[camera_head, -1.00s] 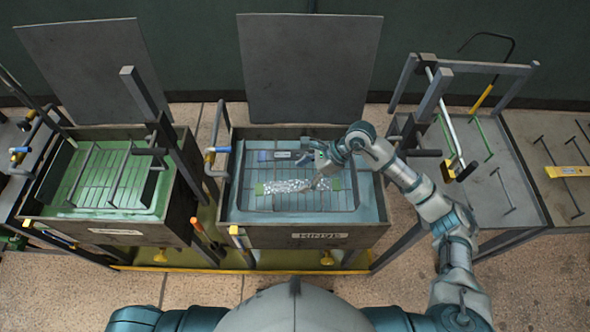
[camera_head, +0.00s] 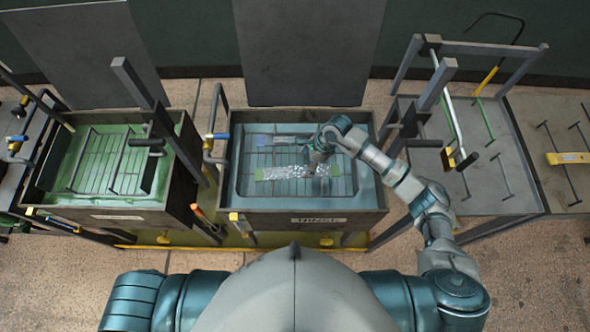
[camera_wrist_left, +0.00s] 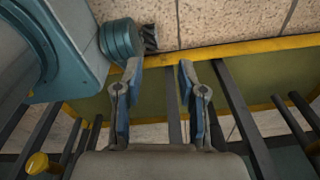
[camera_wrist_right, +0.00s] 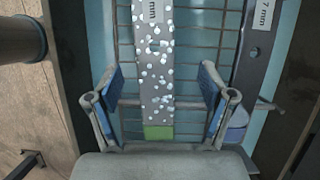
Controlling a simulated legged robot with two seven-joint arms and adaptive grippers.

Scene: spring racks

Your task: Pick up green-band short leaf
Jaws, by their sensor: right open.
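The green-band short leaf (camera_head: 288,173) is a grey strip with a green band at each end, covered in white specks. It lies on the wire rack in the middle tank. In the right wrist view the leaf (camera_wrist_right: 156,75) runs lengthwise between my fingers, one green band nearest the palm. My right gripper (camera_head: 313,166) is open over the leaf, near its right part; its fingers (camera_wrist_right: 160,78) stand apart on either side. I cannot tell how high they are above it. My left gripper (camera_wrist_left: 159,65) is open and empty, seen only in the left wrist view.
The middle tank's dark rim (camera_head: 300,218) surrounds the rack. Another strip (camera_wrist_right: 258,50) labelled 7 mm lies to the right in the right wrist view. A green tank (camera_head: 100,208) stands left; a grey table with racks (camera_head: 480,195) stands right.

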